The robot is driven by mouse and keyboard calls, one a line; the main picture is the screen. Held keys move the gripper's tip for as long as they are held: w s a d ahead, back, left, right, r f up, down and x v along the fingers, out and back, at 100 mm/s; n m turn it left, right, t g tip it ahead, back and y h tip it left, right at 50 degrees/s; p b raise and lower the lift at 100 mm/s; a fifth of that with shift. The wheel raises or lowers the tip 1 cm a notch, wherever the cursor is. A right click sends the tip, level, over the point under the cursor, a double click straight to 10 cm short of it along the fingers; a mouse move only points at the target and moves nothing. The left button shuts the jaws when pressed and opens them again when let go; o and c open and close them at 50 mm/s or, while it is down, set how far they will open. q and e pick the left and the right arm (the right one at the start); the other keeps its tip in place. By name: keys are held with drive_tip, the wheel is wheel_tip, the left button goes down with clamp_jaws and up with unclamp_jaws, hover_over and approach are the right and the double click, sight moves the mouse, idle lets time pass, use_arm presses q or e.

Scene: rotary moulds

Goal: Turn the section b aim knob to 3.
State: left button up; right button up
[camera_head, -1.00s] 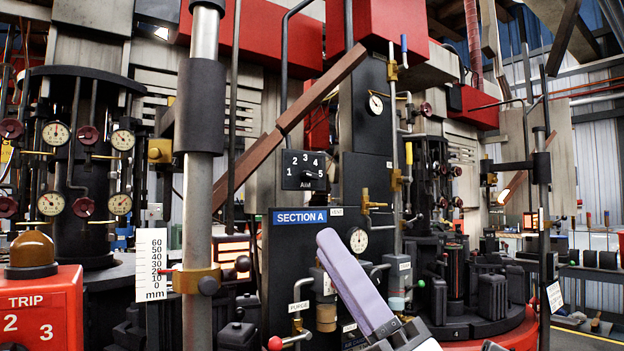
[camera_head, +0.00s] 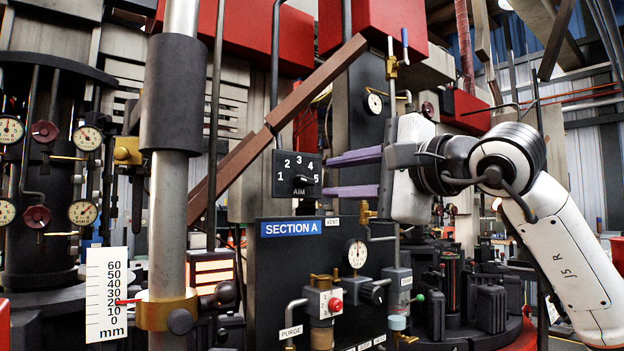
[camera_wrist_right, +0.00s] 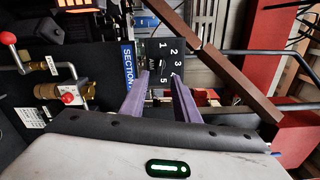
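A black AIM dial plate (camera_head: 296,163) with numbers 1 to 5 stands above the blue SECTION A sign (camera_head: 293,227) in the head view. No section B label is readable. Its dark knob (camera_head: 301,180) sits low on the plate; I cannot tell which number it points to. My right gripper (camera_head: 328,177) is open, its two purple fingers level, one above the other, with tips at the plate's right side, near the knob. In the wrist view the fingers (camera_wrist_right: 160,76) are apart and point at the dial plate (camera_wrist_right: 166,60). My left gripper is not in view.
A brown slanted beam (camera_head: 315,85) passes just above the dial. A grey vertical post (camera_head: 172,200) with a millimetre scale (camera_head: 106,295) stands at left. A gauge (camera_head: 356,253), valves and a red button (camera_head: 336,305) are below. A dark column (camera_head: 352,120) rises behind the gripper.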

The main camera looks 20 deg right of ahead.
sight(309, 181)
drive_tip(key=p+x, duration=0.1)
drive_tip(key=x, duration=0.6)
drive_tip(key=shift+a, duration=0.1)
drive_tip(key=shift+f, duration=0.1)
clamp_jaws()
